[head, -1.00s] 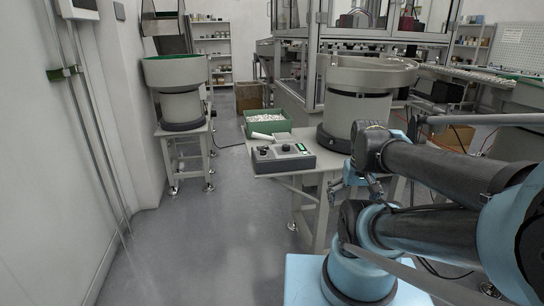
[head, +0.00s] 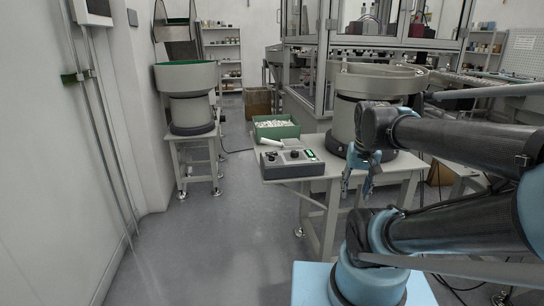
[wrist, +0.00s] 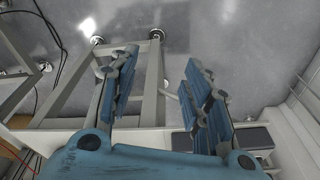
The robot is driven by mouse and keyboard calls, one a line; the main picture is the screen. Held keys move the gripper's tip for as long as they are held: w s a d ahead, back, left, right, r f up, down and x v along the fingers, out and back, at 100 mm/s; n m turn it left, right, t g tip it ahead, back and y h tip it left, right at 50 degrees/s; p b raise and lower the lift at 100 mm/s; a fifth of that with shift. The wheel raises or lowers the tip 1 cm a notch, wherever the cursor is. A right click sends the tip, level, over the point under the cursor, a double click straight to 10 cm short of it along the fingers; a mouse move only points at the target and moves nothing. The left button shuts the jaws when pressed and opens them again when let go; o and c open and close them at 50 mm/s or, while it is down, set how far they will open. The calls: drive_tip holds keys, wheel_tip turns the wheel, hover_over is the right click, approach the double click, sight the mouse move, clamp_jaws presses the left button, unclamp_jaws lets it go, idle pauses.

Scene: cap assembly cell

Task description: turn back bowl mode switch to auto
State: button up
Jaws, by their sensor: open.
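A grey control box (head: 292,163) with black knobs and a small green display sits on the near edge of a table, beside a large vibratory bowl (head: 375,95). The knobs are too small in the head view to read their positions. My gripper (head: 357,190) hangs to the right of the box, in front of the table, with a gap between them. In the wrist view my gripper (wrist: 162,85) has its blue fingers apart and nothing between them. Part of a dark-topped box (wrist: 252,138) shows at the lower right there.
A green bin (head: 275,131) of white parts stands behind the control box. Another bowl feeder (head: 187,80) with a green inside stands on its own table at the left. The floor between the left wall and the tables is clear.

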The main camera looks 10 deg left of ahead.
drive_tip(key=w+a+r+m, duration=0.1)
drive_tip(key=w+a+r, duration=0.4)
drive_tip(key=w+r, duration=0.3)
wheel_tip(320, 180, up, 8)
drive_tip(key=m+g, duration=0.2)
drive_tip(key=m, duration=0.2)
hover_over(272, 158)
drive_tip(key=f, duration=1.6)
drive_tip(key=shift+w+a, duration=0.1)
drive_tip(key=shift+w, duration=0.3)
drive_tip(key=shift+c, duration=0.6)
clamp_jaws()
